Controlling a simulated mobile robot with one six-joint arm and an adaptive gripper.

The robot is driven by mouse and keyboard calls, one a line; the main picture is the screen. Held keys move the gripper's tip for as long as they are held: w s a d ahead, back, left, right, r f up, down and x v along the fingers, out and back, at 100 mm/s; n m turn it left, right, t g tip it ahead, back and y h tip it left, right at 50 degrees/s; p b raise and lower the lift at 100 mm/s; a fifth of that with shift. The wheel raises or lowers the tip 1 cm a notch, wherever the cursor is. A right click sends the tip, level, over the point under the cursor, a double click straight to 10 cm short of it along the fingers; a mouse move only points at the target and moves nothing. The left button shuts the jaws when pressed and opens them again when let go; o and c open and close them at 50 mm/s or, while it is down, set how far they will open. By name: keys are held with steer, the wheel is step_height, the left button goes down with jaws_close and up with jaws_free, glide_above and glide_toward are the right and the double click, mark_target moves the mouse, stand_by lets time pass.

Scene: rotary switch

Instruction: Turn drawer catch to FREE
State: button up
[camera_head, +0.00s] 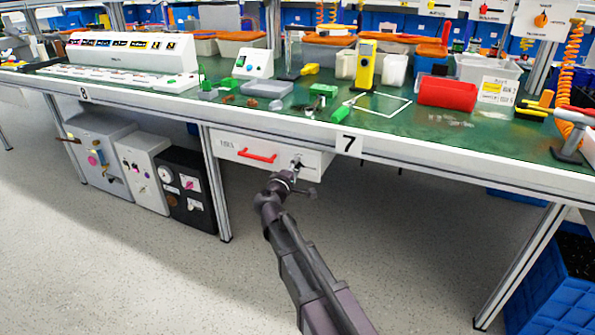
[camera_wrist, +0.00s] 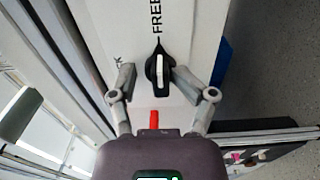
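The drawer catch is a black rotary knob (camera_wrist: 159,72) with a pale grip bar, on the white drawer front (camera_wrist: 190,25). The word FREE is printed above it in the wrist view, and a letter K shows at its left. The knob's narrow black end points up toward the mark by FREE. My gripper (camera_wrist: 159,78) is open, with one finger on each side of the knob and visible gaps to it. In the head view my gripper (camera_head: 287,182) is at the right part of the drawer (camera_head: 229,151), in front of the catch, which it partly hides.
The drawer's red handle (camera_head: 257,155) is left of the catch. The green-topped workbench (camera_head: 450,142) overhangs the drawer, with a table leg (camera_head: 216,190) to the left. Grey, white and black boxes stand under the bench at left. A blue crate (camera_head: 555,290) is at lower right.

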steer(key=shift+s, duration=0.4)
steer(key=shift+s, duration=0.1)
steer(key=shift+s+a, duration=0.2)
steer(key=shift+s, duration=0.3)
steer(key=v, duration=1)
steer(key=shift+s+a, duration=0.2)
steer(key=shift+s, duration=0.05)
steer(key=shift+d, duration=0.1)
